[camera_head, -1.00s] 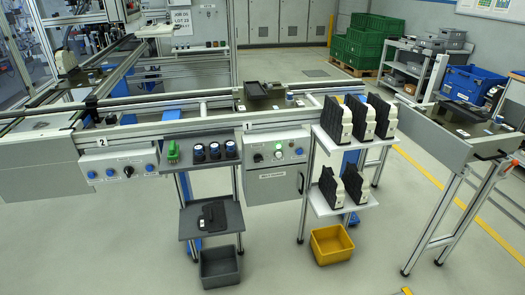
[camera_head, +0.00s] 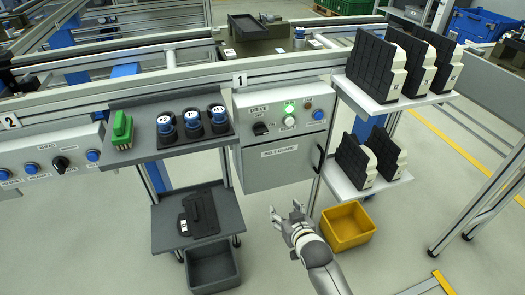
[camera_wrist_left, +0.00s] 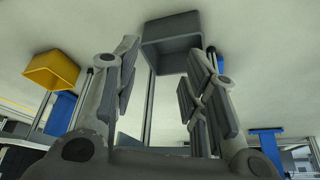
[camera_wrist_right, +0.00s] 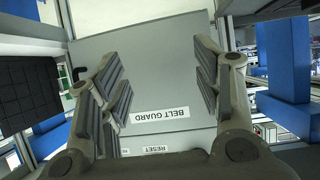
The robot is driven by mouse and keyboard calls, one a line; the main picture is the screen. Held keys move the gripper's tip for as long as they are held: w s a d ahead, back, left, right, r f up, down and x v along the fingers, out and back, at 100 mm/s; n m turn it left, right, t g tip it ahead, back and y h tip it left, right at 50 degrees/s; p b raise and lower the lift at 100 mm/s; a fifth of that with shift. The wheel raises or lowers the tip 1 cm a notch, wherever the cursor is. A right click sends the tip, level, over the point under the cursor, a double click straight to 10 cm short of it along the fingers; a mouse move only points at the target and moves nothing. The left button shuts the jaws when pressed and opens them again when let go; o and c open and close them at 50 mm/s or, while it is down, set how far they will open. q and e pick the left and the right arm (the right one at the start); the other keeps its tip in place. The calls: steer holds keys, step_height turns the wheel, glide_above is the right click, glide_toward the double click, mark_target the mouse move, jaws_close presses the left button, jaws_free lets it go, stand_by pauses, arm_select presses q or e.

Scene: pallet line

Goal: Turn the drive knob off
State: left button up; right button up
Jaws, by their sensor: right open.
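The drive knob (camera_head: 260,128) is a small black knob under the DRIVE label, at the left of the grey control panel (camera_head: 280,108) on the belt guard cabinet (camera_head: 272,165). My right gripper (camera_head: 287,210) is open and empty, below and in front of the cabinet, apart from the knob. In the right wrist view the cabinet's BELT GUARD label (camera_wrist_right: 160,115) shows between its open fingers; the knob is not seen there. My left gripper (camera_wrist_left: 165,85) is open and empty in the left wrist view, outside the head view.
Left of the panel a grey shelf (camera_head: 150,145) holds a green piece (camera_head: 122,128) and several blue-topped jars (camera_head: 192,120). Right of it a white rack (camera_head: 385,193) holds black-and-white units. A yellow bin (camera_head: 348,228) and a grey bin (camera_head: 212,268) stand low.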

step_height(320, 180, up, 8)
steer(key=w+a+t+y+b, duration=0.1)
steer(key=w+a+t+b, duration=0.1)
steer(key=w+b, duration=0.1)
arm_select(q)
step_height(320, 180, up, 10)
steer(key=t+b, duration=0.2)
steer(key=b, duration=0.2)
arm_select(e)
steer(key=t+y, duration=0.1)
steer(key=t, duration=0.2)
glide_toward(262, 134)
steer(key=b+x, duration=0.1)
steer(key=x, duration=0.3)
steer(key=shift+w, duration=0.15)
steer(key=b+x, duration=0.1)
steer(key=x, duration=0.3)
steer(key=shift+w, duration=0.2)
arm_select(q)
steer(key=w+d+r+t+h, duration=0.2)
steer(key=w+d+r+t, duration=0.1)
steer(key=w+r+t, duration=0.3)
steer(key=shift+w+d+r+t, duration=0.4)
steer(key=shift+w+r, duration=0.7)
steer(key=shift+w, duration=0.8)
arm_select(e)
steer(key=shift+w+a, duration=0.15)
steer(key=shift+w, duration=0.2)
steer(key=shift+c, duration=0.3)
steer(key=c, duration=1)
